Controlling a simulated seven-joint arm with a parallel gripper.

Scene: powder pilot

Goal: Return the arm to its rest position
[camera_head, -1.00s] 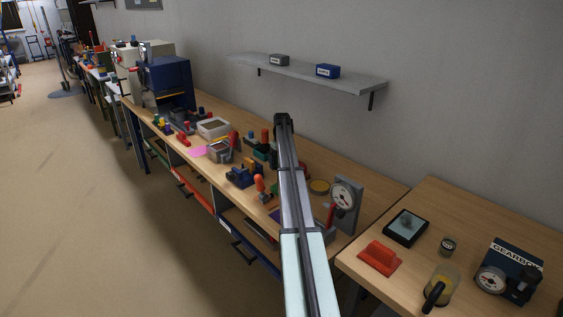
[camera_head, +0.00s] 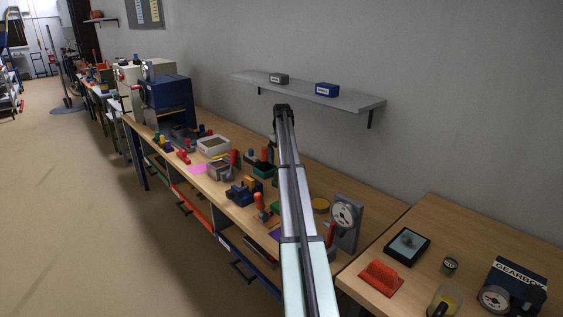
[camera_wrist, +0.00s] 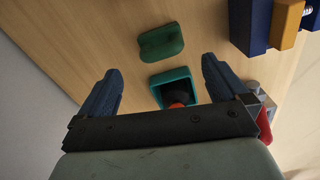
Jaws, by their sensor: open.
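My gripper's fingers are hidden behind the arm there. In the wrist view my gripper (camera_wrist: 161,66) is open, its two blue-grey fingers wide apart with nothing between them. Beyond the fingers, a teal square container (camera_wrist: 158,94) with a dark and a red-orange thing inside sits on the wooden bench, apart from the gripper. A green slab-like piece (camera_wrist: 162,42) lies beside it.
The bench holds a blue machine (camera_head: 166,95), a grey-white bin (camera_head: 213,147) and a dial gauge stand (camera_head: 346,222). The right table has a red-orange block (camera_head: 380,278). Floor is free at left.

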